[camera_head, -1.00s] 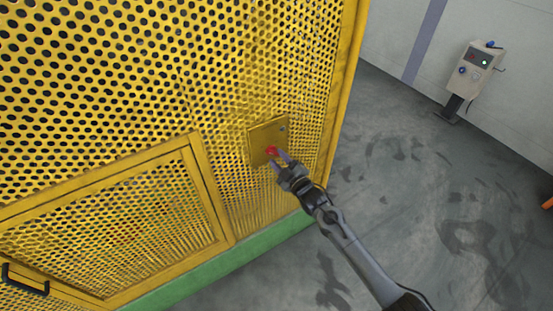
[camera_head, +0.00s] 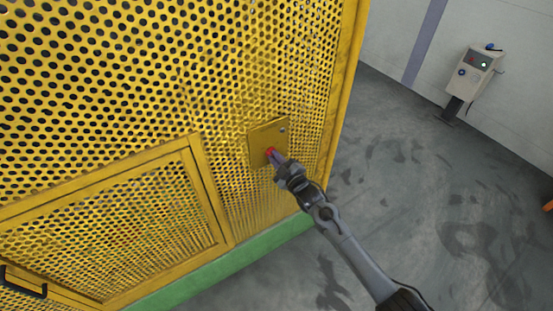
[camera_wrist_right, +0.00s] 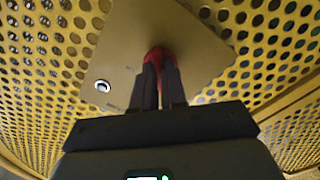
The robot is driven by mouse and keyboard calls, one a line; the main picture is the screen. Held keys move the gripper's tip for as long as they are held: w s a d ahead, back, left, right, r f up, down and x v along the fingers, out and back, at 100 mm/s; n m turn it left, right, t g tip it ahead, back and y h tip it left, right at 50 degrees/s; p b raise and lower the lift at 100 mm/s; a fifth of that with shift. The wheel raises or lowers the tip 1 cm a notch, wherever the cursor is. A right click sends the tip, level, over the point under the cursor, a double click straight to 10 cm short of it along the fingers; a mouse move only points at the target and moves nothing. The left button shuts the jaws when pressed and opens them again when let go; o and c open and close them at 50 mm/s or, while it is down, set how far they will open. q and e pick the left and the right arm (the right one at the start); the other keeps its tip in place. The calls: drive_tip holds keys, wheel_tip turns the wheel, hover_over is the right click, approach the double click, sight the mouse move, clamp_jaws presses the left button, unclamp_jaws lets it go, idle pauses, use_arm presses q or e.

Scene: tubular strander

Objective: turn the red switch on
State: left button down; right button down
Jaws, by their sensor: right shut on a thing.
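The red switch (camera_head: 270,152) sits on a flat yellow plate (camera_head: 265,133) fixed to the perforated yellow guard. My right gripper (camera_head: 274,157) is at the switch with its fingers closed together on it. In the right wrist view the red switch (camera_wrist_right: 155,55) shows between and above the two dark fingertips (camera_wrist_right: 160,72), which partly hide it. Lettering on the plate (camera_wrist_right: 130,45) is too small and covered to read the switch's position. My left gripper is not in view.
A small round silver fitting (camera_wrist_right: 102,86) is on the same plate. A yellow frame post (camera_head: 345,85) and green base (camera_head: 230,265) edge the guard. A grey control box (camera_head: 472,72) stands by the wall.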

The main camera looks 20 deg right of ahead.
drive_tip(key=shift+m, duration=0.3)
drive_tip(key=m+p, duration=0.5)
drive_tip(key=m, duration=1.2)
drive_tip(key=shift+m+p, duration=0.3)
idle(0.5)
drive_tip(key=c, duration=1.2)
unclamp_jaws()
